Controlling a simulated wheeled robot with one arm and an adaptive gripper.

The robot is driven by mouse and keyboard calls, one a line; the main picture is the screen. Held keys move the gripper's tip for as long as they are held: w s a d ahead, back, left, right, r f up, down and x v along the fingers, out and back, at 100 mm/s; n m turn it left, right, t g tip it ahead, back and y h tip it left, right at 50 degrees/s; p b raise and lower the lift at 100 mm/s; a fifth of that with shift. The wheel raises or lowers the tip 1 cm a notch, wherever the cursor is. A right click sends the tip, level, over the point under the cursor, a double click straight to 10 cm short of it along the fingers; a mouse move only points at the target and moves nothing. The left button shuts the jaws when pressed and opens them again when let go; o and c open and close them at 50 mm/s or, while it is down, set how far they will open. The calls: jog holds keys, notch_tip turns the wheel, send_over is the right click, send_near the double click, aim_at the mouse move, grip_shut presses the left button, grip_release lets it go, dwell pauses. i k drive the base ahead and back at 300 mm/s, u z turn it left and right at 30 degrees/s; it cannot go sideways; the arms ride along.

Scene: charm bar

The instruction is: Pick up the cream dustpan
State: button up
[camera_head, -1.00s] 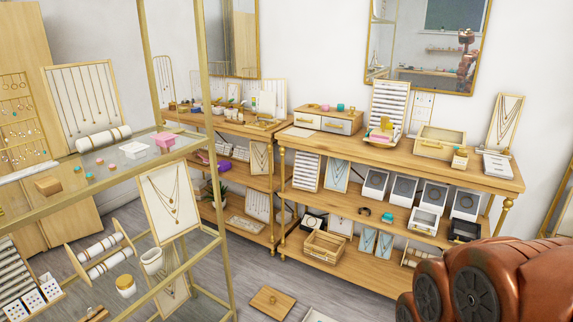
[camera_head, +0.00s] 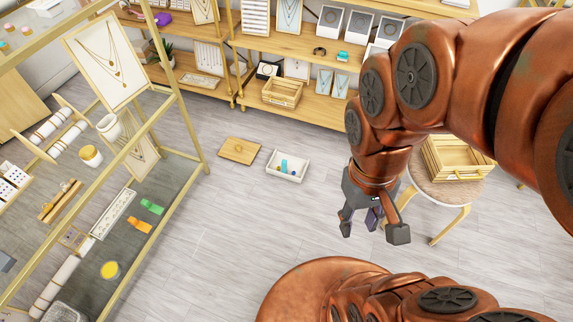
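I cannot make out a cream dustpan for certain in the head view. A cream-white, shallow tray-like thing (camera_head: 288,176) lies on the grey floor left of my gripper, with small blue and teal pieces in it. My gripper (camera_head: 372,228) hangs above the floor, pointing down, with its fingers spread and nothing between them. It is apart from the tray-like thing. My arm hides part of the shelves and floor on the right.
A wooden board (camera_head: 239,151) lies on the floor beside the tray. A glass shelf rack (camera_head: 187,128) stands on the left. A wooden display shelf (camera_head: 322,112) runs along the back. A round stool (camera_head: 448,199) bearing a wooden crate (camera_head: 452,160) stands right. The middle floor is clear.

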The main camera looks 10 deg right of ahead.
aim_at(285, 161)
jog(key=z, duration=1.75)
jog(key=k, duration=0.65)
jog(key=u, duration=0.8)
jog(key=i, duration=0.65)
jog(key=u, duration=1.2)
jog(key=i, duration=1.3)
